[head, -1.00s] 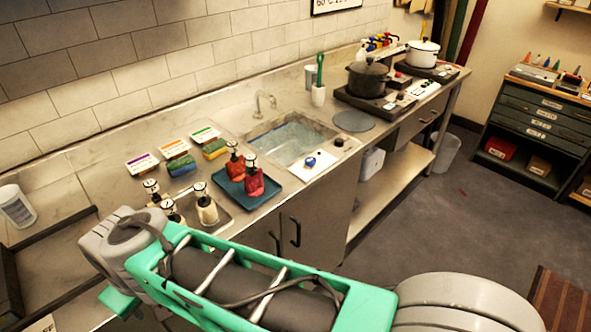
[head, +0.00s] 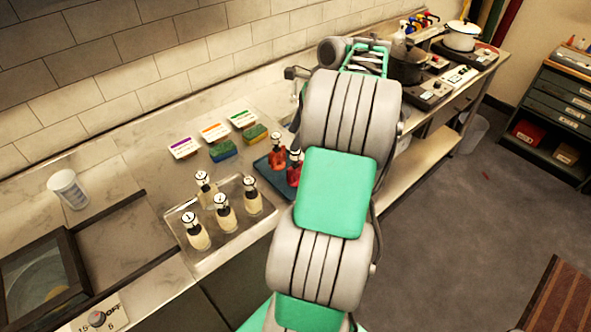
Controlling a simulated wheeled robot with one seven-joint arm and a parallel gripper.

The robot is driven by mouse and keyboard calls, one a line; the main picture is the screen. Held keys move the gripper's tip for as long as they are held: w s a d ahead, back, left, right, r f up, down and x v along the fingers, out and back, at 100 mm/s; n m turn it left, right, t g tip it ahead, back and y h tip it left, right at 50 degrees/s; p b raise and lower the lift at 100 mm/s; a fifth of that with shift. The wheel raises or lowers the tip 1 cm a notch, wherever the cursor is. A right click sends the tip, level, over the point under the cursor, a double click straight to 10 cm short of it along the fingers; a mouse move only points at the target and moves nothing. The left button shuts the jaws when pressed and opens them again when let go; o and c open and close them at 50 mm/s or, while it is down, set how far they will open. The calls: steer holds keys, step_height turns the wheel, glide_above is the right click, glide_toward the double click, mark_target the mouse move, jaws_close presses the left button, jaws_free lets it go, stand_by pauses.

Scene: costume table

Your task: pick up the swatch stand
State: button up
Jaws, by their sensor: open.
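I cannot make out a swatch stand for certain. Three small white cards stand in a row on the counter, with a purple (head: 184,148), an orange (head: 214,131) and a green (head: 243,119) stripe. I cannot tell whether they belong to it. Two coloured sponge-like blocks (head: 223,151) (head: 255,133) lie in front of them. My arm reaches up the middle of the view over the counter, right of the cards. It covers most of the sink area. My gripper is hidden behind the arm, so its jaws do not show.
A clear tray (head: 178,213) holds several cream bottles, including one at its front (head: 196,232). A blue tray (head: 263,167) with red bottles (head: 277,158) is partly behind my arm. A cup (head: 68,189) and a dark frame (head: 75,262) are left. Pots (head: 461,38) stand far right.

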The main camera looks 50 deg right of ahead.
mark_target(295, 167)
steer(key=shift+m, duration=0.8)
steer(key=f+b, duration=0.1)
steer(key=f, duration=0.4)
steer(key=f+b, duration=0.1)
steer(key=f, duration=0.1)
steer(key=shift+w+f+b, duration=0.25)
steer(key=shift+w+b, duration=0.05)
steer(key=shift+d, duration=0.1)
jaws_close()
